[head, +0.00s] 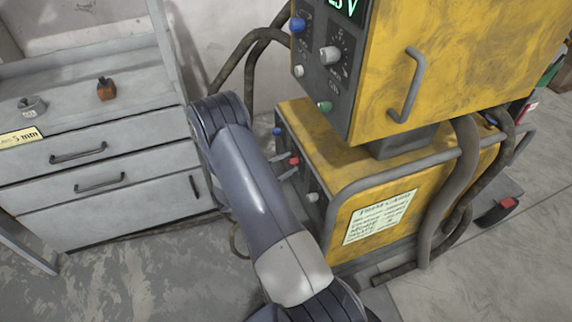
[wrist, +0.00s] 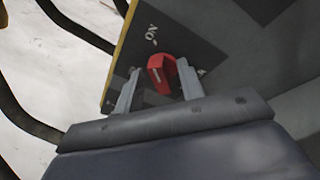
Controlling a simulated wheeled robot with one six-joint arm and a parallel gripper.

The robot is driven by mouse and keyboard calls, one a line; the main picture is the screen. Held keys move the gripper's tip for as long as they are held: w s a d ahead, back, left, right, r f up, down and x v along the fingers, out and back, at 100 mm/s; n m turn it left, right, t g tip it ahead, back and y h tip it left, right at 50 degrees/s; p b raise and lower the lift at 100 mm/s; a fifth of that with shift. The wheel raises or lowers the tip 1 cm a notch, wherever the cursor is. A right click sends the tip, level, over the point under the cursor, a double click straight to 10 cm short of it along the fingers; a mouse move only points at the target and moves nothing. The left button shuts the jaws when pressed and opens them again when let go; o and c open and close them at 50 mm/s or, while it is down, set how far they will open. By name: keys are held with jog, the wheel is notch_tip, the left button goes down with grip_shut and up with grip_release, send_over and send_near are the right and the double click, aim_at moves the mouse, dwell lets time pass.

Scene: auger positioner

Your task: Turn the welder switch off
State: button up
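The red welder switch (wrist: 160,70) is in the wrist view, on a dark panel plate with a white "ON" label (wrist: 151,35) above it. The switch stands roughly upright in the picture, its upper end toward that label. My gripper (wrist: 158,84) is open, with one finger on each side of the switch. The right finger is close to the switch; I cannot tell whether it touches. A gap shows at the left finger. A pale mark right of the switch is partly hidden by the right finger. In the head view a small red part (head: 294,160) shows beside my arm, on the lower welder's front.
The yellow lower welder box (head: 330,150) has a tube rail and a paper label (head: 380,217). A yellow upper unit (head: 450,60) with knobs and a handle stands above it. Thick hoses (head: 452,180) hang at right. A grey drawer cabinet (head: 90,180) stands at left.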

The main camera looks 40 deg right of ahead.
grip_shut()
jog(key=shift+n, duration=0.3)
jog(key=n, duration=0.1)
jog(key=n+y+p, duration=0.1)
jog(key=n, duration=0.1)
jog(key=shift+w+r, duration=0.1)
jog(key=shift+r, duration=0.15)
jog(key=n+p, duration=0.1)
jog(key=n, duration=0.1)
jog(key=n+g+y+p, duration=0.1)
jog(key=n, duration=0.1)
jog(key=shift+w+r+n+g, duration=0.2)
jog(key=shift+n+g, duration=0.1)
jog(key=shift+w+d+f+n+g+y+p, duration=0.2)
jog(key=shift+n+g+p, duration=0.25)
jog(key=shift+n, duration=0.65)
jog(key=shift+w+a+r+n+g+y+p, duration=0.1)
jog(key=shift+n+g+y+p, duration=0.35)
jog(key=shift+n, duration=0.65)
jog(key=shift+w+d+f+n+g+y+p, duration=0.15)
jog(key=shift+n+g+p, duration=0.25)
jog(key=shift+n, duration=0.7)
jog(key=shift+a+r, duration=0.1)
